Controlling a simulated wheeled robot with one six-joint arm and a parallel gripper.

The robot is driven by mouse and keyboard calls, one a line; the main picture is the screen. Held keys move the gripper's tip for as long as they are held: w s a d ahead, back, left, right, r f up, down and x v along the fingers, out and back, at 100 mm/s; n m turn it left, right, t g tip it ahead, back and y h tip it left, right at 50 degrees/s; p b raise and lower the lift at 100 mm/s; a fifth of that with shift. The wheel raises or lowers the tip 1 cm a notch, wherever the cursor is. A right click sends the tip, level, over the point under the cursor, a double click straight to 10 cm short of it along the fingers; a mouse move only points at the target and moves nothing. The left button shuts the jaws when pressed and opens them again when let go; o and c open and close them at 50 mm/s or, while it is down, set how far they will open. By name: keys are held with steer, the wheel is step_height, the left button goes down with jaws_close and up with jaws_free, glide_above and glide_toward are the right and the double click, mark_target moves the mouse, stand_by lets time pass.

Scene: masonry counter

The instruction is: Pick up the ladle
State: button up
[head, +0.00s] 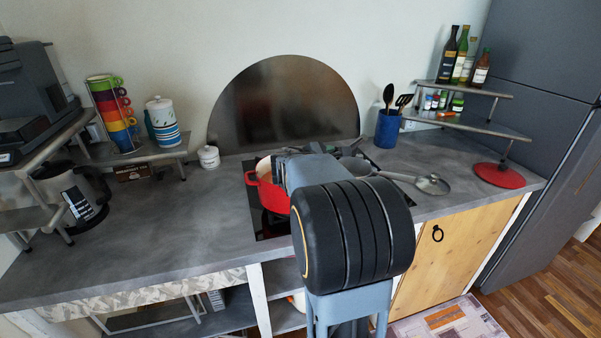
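A metal ladle (432,184) lies on the grey counter to the right of the cooktop. Its round bowl end is at the right, and its handle runs left toward the cooktop and behind my arm. My arm stands in the middle of the head view, reaching over the cooktop. The end of my arm is left of the ladle and apart from its bowl. My gripper's fingers are hidden behind my arm, so I cannot see whether they are open or shut.
A red pot (268,196) sits on the black cooktop (270,227), partly behind my arm. A blue utensil holder (388,130) stands behind the ladle. A red round trivet (499,176) lies to its right, below a shelf (470,122).

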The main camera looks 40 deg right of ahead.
steer(key=shift+x, duration=1.5)
jaws_close()
